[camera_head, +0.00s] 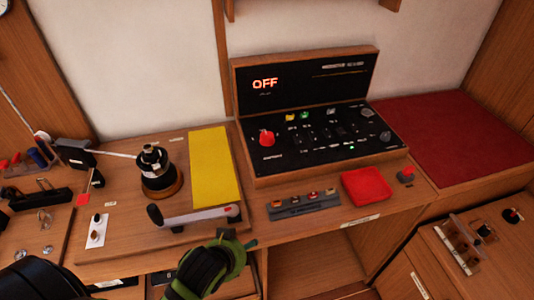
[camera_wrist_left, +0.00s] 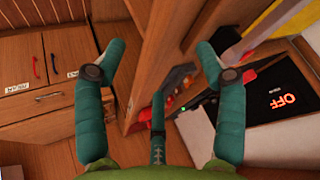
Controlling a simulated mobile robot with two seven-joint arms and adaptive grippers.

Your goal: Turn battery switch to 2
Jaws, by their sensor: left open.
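The battery switch (camera_head: 266,138) is a red knob at the left of a black sloped panel (camera_head: 300,165) in the head view. The display (camera_head: 300,88) behind it reads OFF in orange-red, and it also shows at the right of the left wrist view (camera_wrist_left: 284,100). My left gripper (camera_head: 240,240) is at the counter's front edge, in front of and below the panel, apart from the knob. In the left wrist view its teal fingers (camera_wrist_left: 158,62) are spread with nothing held between them. My right gripper is in neither view.
A grey winch handle (camera_head: 190,216) lies just beyond my left gripper, with a black winch (camera_head: 155,168) behind it. A yellow cloth (camera_head: 214,165), a small switch strip (camera_head: 303,205) and a red cloth (camera_head: 367,187) are on the counter. An open shelf space (camera_head: 310,265) is below.

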